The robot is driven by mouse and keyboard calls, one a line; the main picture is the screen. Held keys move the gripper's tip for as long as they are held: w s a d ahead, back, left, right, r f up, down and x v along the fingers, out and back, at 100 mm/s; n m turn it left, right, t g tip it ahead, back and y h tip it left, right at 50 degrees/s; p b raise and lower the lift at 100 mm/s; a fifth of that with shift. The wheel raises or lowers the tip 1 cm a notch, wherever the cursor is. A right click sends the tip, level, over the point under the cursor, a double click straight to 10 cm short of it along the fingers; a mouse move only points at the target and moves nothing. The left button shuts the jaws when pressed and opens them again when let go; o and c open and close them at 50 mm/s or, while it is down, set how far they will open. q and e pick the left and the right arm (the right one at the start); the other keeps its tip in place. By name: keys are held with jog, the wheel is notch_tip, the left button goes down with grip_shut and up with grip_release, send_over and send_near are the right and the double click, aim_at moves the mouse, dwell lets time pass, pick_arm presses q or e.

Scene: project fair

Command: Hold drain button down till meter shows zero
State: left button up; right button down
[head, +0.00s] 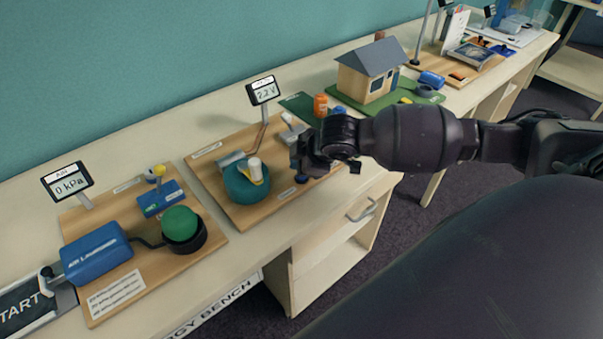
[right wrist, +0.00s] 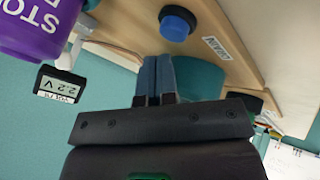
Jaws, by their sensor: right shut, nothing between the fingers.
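The meter (head: 263,90) stands on a post at the back of the middle wooden board (head: 222,197) and reads 2.2 V. It also shows upside down in the right wrist view (right wrist: 60,85). A round blue button with a dark base (right wrist: 177,24) sits on the board near a small label; it is partly visible under my gripper in the head view (head: 301,179). My right gripper (head: 303,170) is shut and empty above the board's right part. In the right wrist view its fingertips (right wrist: 157,60) are close to the button, apart from it in the picture. My left gripper is not in view.
A teal round crank unit (head: 246,182) stands left of my gripper. A purple cylinder (right wrist: 38,28) is close by in the right wrist view. The air board (head: 110,283) with a green ball is at left; a model house (head: 371,72) is at the back right.

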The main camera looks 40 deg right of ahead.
jog(key=shift+f, duration=0.25)
jog(key=shift+f, duration=0.1)
jog(key=shift+f, duration=0.5)
dwell(0.7)
dwell(0.8)
dwell(0.8)
dwell(0.8)
jog(key=shift+r, duration=0.15)
jog(key=shift+r+p, duration=0.75)
jog(key=shift+p, duration=0.3)
